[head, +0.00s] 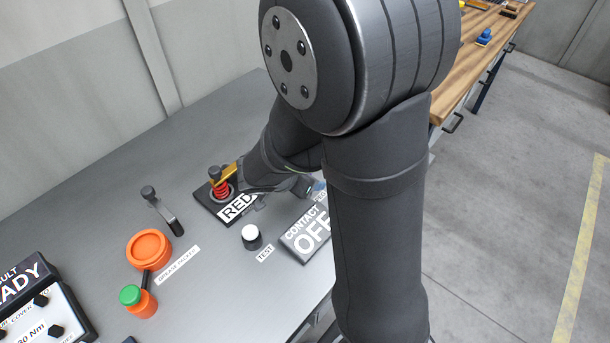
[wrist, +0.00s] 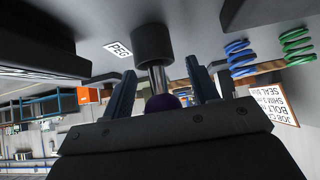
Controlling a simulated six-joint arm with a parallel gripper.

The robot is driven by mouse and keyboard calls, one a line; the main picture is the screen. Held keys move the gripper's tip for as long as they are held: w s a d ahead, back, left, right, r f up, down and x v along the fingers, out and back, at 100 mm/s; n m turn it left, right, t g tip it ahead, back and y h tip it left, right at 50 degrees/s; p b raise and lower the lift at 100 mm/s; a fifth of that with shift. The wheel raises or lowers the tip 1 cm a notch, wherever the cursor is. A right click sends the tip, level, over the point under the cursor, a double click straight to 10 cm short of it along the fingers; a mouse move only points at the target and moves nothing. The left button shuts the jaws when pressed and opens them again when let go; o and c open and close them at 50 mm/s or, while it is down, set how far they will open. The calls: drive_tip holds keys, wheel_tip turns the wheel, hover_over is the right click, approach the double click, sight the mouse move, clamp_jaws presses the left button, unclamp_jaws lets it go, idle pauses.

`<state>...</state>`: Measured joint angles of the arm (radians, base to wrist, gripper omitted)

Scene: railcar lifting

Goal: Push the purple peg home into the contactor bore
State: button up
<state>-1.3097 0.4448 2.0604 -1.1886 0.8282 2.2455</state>
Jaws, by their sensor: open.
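My gripper (wrist: 161,68) shows in the wrist view with its two dark blue fingers apart. A purple rounded end (wrist: 161,102), likely the purple peg, sits low between the fingers, partly hidden by the gripper body. A shiny metal shaft (wrist: 157,78) runs from it to a dark round cylinder (wrist: 152,44) beside a PEG label (wrist: 118,48). Gaps show between the shaft and both fingers. I cannot tell how deep the shaft sits, or whether the cylinder is the contactor bore. In the head view my arm hides the peg and most of the gripper.
In the head view, a red spring (head: 221,187) on a RED-labelled block, a white TEST button (head: 251,236) and a CONTACT OFF sign (head: 306,232) stand near my arm. A lever (head: 163,211) and orange pot (head: 148,249) are left. Blue (wrist: 240,57) and green springs (wrist: 297,46) show in the wrist view.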

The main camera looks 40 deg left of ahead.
drive_tip(key=shift+w+f, duration=0.15)
drive_tip(key=c, duration=1)
drive_tip(key=shift+c, duration=0.2)
drive_tip(key=shift+r, duration=0.2)
drive_tip(key=shift+r, duration=0.65)
wheel_tip(320, 180, up, 3)
drive_tip(key=shift+f, duration=0.2)
drive_tip(key=w+d+r, duration=0.4)
drive_tip(key=d+r, duration=0.3)
drive_tip(key=d, duration=0.3)
drive_tip(key=s+a+n+y, duration=0.1)
drive_tip(key=s+a+n, duration=0.1)
drive_tip(key=s+a, duration=0.3)
drive_tip(key=s+a+n+y, duration=0.2)
drive_tip(key=s+a, duration=0.2)
drive_tip(key=a, duration=0.9)
drive_tip(key=s+a+r+n+g+y, duration=0.1)
drive_tip(key=s+a+n, duration=0.1)
drive_tip(key=s+a, duration=0.3)
drive_tip(key=a, duration=0.4)
drive_tip(key=shift+s+a, duration=0.35)
